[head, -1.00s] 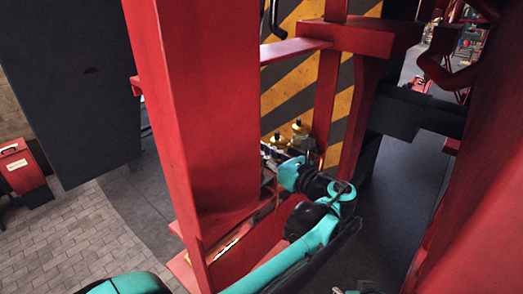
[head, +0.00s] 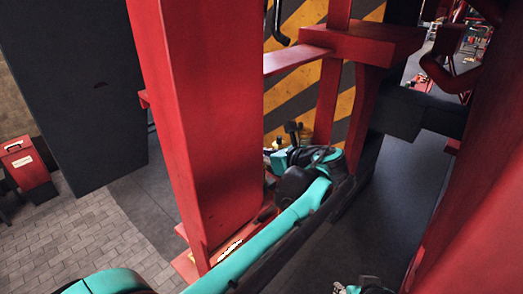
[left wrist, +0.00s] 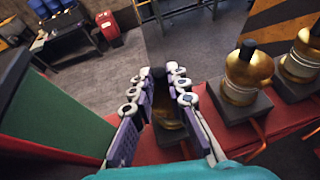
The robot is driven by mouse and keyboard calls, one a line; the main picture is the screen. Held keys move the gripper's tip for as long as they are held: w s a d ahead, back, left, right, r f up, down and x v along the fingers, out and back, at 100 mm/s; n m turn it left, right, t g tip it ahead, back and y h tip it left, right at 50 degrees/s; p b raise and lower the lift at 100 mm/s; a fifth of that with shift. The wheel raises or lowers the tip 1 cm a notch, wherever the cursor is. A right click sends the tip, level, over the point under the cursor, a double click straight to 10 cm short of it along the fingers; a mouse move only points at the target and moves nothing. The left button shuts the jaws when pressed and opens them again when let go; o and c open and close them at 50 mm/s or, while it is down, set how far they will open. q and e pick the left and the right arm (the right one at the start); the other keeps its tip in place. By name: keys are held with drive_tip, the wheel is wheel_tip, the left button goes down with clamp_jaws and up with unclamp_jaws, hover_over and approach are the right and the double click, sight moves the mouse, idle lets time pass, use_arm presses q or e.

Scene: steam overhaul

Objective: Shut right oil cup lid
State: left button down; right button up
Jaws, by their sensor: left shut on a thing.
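In the left wrist view my left gripper (left wrist: 158,88) is shut on a dark-and-brass part (left wrist: 167,115), low between its pads. The fingers hide most of it, so I cannot tell whether it is the lid or the cup body. A brass oil cup (left wrist: 247,75) with a black knob on top stands upright on a dark square base to the right of the gripper. Another brass cup (left wrist: 302,58) stands beyond it, cut by the picture edge.
The cups stand along a red beam (left wrist: 245,135). In the head view a wide red post (head: 200,120) is close beside my left arm, with a red crosspiece (head: 360,45) above. A striped panel (head: 293,95) stands behind. Paved floor (head: 85,225) lies open at left.

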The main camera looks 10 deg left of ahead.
use_arm(q)
drive_tip(key=shift+w+a+f+g+h+p, duration=0.15)
drive_tip(key=shift+w+a+g+h+p, duration=0.15)
drive_tip(key=shift+g+h+p, duration=0.35)
drive_tip(key=shift+s, duration=0.1)
drive_tip(key=c, duration=1.5)
unclamp_jaws()
drive_tip(key=shift+f, duration=0.1)
drive_tip(key=v, duration=1.2)
drive_tip(key=shift+a, duration=0.1)
